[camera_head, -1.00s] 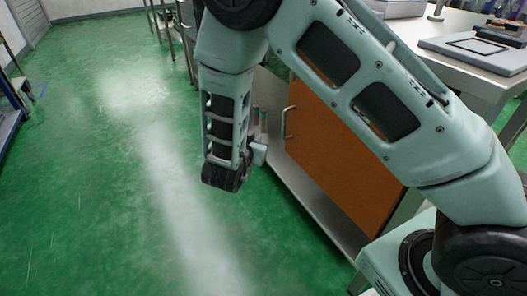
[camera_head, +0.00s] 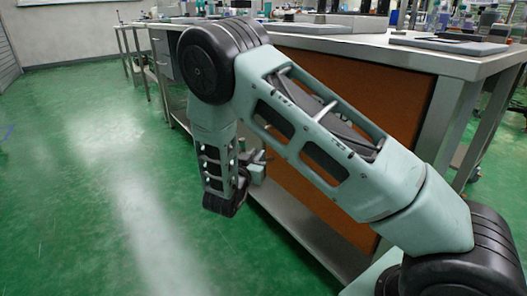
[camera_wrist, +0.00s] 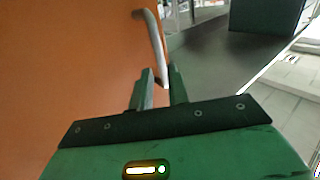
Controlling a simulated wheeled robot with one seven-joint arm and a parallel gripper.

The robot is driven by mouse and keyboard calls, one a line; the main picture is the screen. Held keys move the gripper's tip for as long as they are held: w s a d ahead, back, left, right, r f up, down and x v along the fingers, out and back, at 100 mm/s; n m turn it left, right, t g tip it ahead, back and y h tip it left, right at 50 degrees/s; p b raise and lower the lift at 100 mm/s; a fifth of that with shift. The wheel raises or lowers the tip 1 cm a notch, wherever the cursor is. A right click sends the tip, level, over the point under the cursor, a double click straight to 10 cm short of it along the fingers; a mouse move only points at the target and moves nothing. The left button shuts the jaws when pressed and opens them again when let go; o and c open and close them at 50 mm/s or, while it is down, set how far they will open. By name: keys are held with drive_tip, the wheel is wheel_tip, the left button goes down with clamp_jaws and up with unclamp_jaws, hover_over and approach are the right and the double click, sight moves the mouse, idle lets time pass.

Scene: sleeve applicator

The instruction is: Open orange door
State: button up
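The orange door (camera_head: 365,85) is in the side of the bench in the head view, partly hidden behind my arm. It fills the left of the wrist view (camera_wrist: 75,70) and appears shut. Its silver bar handle (camera_wrist: 152,45) shows in the wrist view, with its lower end lying between my fingertips in the picture. My gripper (camera_wrist: 160,80) is open, with a gap between the two fingers; contact with the handle cannot be told. In the head view my gripper (camera_head: 262,160) is beside the door's left part, and the handle is hidden there.
The steel bench top (camera_head: 380,52) overhangs above the door and carries flat grey devices (camera_head: 450,45). A steel lower shelf (camera_head: 310,232) sticks out below the door. Green floor (camera_head: 90,200) is clear on the left. Several instruments stand at the back.

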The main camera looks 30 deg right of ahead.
sight(263, 146)
drive_tip(key=b+x, duration=0.2)
drive_tip(key=x, duration=0.5)
clamp_jaws()
